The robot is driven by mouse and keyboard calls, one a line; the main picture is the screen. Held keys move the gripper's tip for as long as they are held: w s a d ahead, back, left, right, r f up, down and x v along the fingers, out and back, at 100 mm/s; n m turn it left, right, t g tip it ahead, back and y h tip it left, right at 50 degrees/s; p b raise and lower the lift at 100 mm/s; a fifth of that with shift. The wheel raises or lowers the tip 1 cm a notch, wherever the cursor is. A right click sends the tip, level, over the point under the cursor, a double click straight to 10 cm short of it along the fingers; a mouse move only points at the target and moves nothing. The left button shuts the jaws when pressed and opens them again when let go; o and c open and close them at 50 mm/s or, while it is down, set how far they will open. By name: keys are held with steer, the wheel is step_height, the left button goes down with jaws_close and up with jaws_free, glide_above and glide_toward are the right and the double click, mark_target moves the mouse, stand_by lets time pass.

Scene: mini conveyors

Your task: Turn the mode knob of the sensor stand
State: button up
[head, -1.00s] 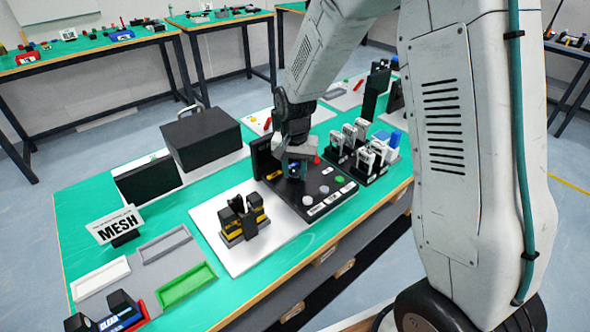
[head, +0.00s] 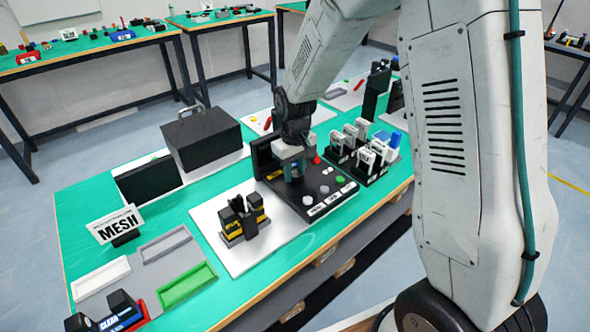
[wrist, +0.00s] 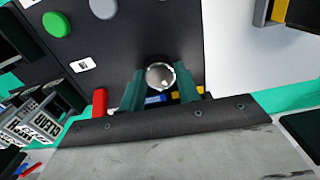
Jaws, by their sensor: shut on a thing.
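In the head view my gripper (head: 293,168) points down at the panel and hides the knob. A green button (wrist: 57,25) and a red part (wrist: 100,102) show beside it.
A black and yellow device (head: 243,220) stands left of the panel. A rack with several white-topped items (head: 366,157) stands close on the right. A black box (head: 203,140) is behind left.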

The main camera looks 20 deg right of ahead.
mark_target(295, 173)
steer(key=shift+n, duration=0.6)
steer(key=o, duration=1)
steer(key=shift+c, duration=0.2)
steer(key=shift+r, duration=0.15)
step_height(295, 173, up, 8)
steer(key=shift+f, duration=0.2)
